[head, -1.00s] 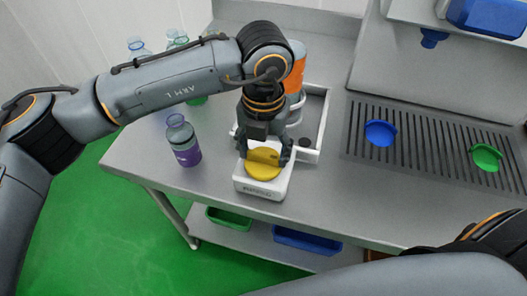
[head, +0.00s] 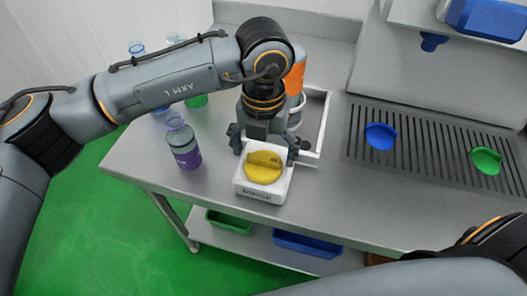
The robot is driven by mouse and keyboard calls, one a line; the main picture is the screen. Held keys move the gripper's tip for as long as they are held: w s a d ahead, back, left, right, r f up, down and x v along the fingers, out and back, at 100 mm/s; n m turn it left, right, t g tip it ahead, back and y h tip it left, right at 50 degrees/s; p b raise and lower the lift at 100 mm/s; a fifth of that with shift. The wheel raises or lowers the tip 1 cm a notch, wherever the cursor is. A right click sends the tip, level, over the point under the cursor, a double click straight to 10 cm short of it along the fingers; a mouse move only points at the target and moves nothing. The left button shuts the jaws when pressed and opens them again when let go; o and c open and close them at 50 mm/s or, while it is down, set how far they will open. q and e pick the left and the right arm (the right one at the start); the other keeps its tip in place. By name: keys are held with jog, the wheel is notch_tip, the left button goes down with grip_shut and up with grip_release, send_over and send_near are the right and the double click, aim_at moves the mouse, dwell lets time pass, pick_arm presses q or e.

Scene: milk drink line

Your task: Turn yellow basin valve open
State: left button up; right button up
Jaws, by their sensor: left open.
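The yellow valve (head: 264,167) is a round knob with a raised grip bar on top of a small white box (head: 262,193). The box stands near the front edge of the steel table. My left gripper (head: 263,152) is open just behind and above the valve, its fingers spread wide to either side and apart from the knob. The basin (head: 318,128) lies behind the box, partly hidden by my left arm. My right arm shows at the lower right, but its gripper is out of view.
A bottle with a purple label (head: 186,147) stands left of the box. More bottles stand behind my left arm. An orange and white container (head: 296,72) is behind my left wrist. A blue cap (head: 380,136) and a green cap (head: 486,160) lie on the slotted drain at right.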

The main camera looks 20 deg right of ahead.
aim_at(264, 158)
pick_arm(q)
notch_tip(264, 158, up, 11)
dwell(0.3)
dwell(0.5)
